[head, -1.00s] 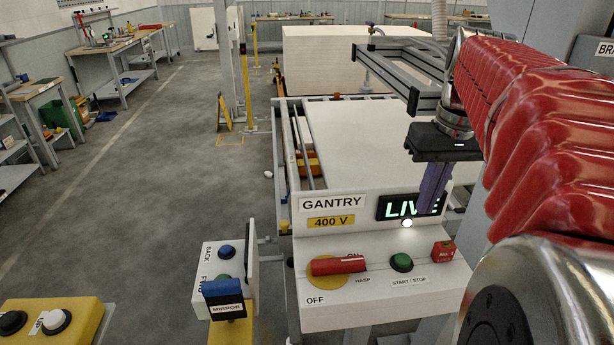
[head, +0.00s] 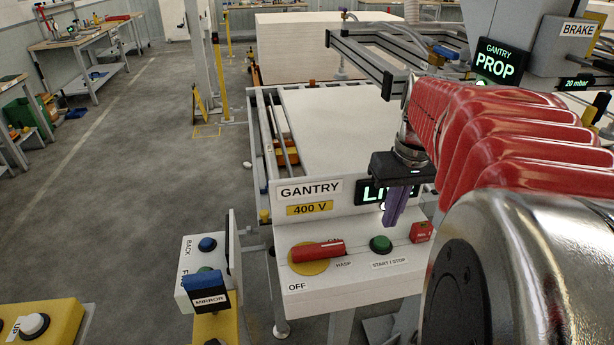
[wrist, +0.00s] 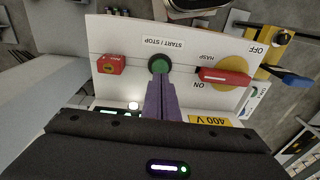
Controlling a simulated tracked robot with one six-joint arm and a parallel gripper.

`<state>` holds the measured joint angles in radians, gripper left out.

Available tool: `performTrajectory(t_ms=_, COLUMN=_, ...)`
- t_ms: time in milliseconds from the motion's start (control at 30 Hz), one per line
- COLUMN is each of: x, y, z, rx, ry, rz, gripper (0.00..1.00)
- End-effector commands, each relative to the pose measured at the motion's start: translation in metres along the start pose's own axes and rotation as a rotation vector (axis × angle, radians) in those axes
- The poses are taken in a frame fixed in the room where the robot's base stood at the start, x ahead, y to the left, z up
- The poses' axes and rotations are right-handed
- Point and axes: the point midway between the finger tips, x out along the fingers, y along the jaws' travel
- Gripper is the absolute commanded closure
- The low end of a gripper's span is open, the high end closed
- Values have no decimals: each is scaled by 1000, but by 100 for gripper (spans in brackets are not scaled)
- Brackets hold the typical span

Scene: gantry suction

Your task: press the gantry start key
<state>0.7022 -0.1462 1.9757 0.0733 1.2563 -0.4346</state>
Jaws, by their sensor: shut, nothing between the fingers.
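The green START / STOP key (head: 380,244) sits on the white gantry control panel (head: 340,284), right of a red rotary handle (head: 318,250) on a yellow disc. My gripper (head: 390,222) has purple fingers, shut and empty, pointing down over the panel just above and right of the green key in the head view. In the wrist view the fingertips (wrist: 158,80) overlap the near edge of the green key (wrist: 159,65); I cannot tell whether they touch it. The lit LIVE display (head: 374,192) is partly hidden by my gripper.
A small red block (head: 421,232) stands right of the key. A MIRROR-labelled post (head: 207,298) and a BACK button box (head: 202,262) stand left of the panel. A lit GANTRY PROP sign (head: 498,62) hangs at upper right. The floor at left is open.

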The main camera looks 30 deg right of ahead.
Motion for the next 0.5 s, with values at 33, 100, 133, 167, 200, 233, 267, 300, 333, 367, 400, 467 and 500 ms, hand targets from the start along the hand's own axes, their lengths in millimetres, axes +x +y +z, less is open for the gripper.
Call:
performTrajectory(t_ms=33, x=8, y=0, z=0, rx=0, ry=-2, rz=-1, gripper=100)
performTrajectory(t_ms=100, x=19, y=0, z=1, rx=0, ry=-2, rz=-1, gripper=100)
performTrajectory(t_ms=133, x=24, y=0, z=0, rx=0, ry=-3, rz=-1, gripper=100)
performTrajectory(t_ms=167, x=28, y=0, z=0, rx=0, ry=-3, rz=-1, gripper=100)
performTrajectory(t_ms=200, x=33, y=0, z=1, rx=0, ry=-3, rz=-1, gripper=100)
performTrajectory(t_ms=233, x=37, y=0, z=1, rx=0, ry=-3, rz=-1, gripper=100)
performTrajectory(t_ms=267, x=40, y=0, z=0, rx=0, ry=-2, rz=-1, gripper=100)
performTrajectory(t_ms=300, x=43, y=0, z=0, rx=0, ry=-1, rz=-1, gripper=100)
performTrajectory(t_ms=333, x=46, y=0, z=0, rx=0, ry=-1, rz=-1, gripper=100)
performTrajectory(t_ms=367, x=47, y=0, z=0, rx=0, ry=-1, rz=-1, gripper=100)
performTrajectory(t_ms=400, x=49, y=0, z=0, rx=0, ry=-1, rz=0, gripper=100)
performTrajectory(t_ms=467, x=51, y=0, z=0, rx=0, ry=0, rz=0, gripper=100)
performTrajectory(t_ms=500, x=51, y=0, z=0, rx=0, ry=1, rz=0, gripper=100)
